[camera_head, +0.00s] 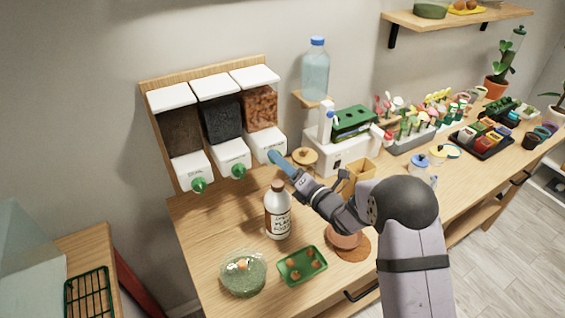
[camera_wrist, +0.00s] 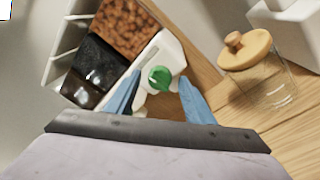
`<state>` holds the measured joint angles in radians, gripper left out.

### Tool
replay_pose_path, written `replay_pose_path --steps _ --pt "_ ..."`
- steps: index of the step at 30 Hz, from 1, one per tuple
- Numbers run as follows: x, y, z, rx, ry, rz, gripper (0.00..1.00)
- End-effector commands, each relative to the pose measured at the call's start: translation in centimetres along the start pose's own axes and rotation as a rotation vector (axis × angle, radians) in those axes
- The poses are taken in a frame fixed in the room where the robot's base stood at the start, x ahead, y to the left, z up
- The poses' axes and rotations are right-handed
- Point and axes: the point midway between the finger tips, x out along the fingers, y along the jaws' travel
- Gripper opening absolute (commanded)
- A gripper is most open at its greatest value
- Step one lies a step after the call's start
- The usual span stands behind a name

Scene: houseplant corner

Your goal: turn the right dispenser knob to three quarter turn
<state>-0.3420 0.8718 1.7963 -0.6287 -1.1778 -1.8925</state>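The right dispenser (camera_head: 265,144) has a white base and a clear bin of reddish-brown pellets; it hangs in a wooden rack on the wall. Its green knob (camera_wrist: 159,77) shows in the wrist view, with a pale pointer beside it at the lower left. My gripper (camera_head: 275,157) is at the front of this dispenser and hides the knob in the head view. In the wrist view, my gripper's blue fingers (camera_wrist: 160,82) are spread, one on each side of the knob, with gaps visible. The knob appears between or just beyond the fingertips; exact depth is unclear.
The middle dispenser's green knob (camera_head: 238,171) and the left one's (camera_head: 198,185) are close by on the left. A lidded glass jar (camera_wrist: 258,72) stands to the right. A white bottle (camera_head: 278,212), a green tray (camera_head: 302,265) and a glass bowl (camera_head: 243,275) are below.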

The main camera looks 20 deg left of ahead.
Motion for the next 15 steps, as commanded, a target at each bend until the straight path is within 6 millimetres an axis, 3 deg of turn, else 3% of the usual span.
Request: replay_pose_path --steps 1,5,15 --pt "-0.01 0.01 0.0 0.0 0.0 0.0 0.39" --pt "-0.02 0.01 0.01 0.0 0.0 0.0 0.08" --pt "-0.04 -0.17 -0.11 0.032 -0.003 0.004 0.08"
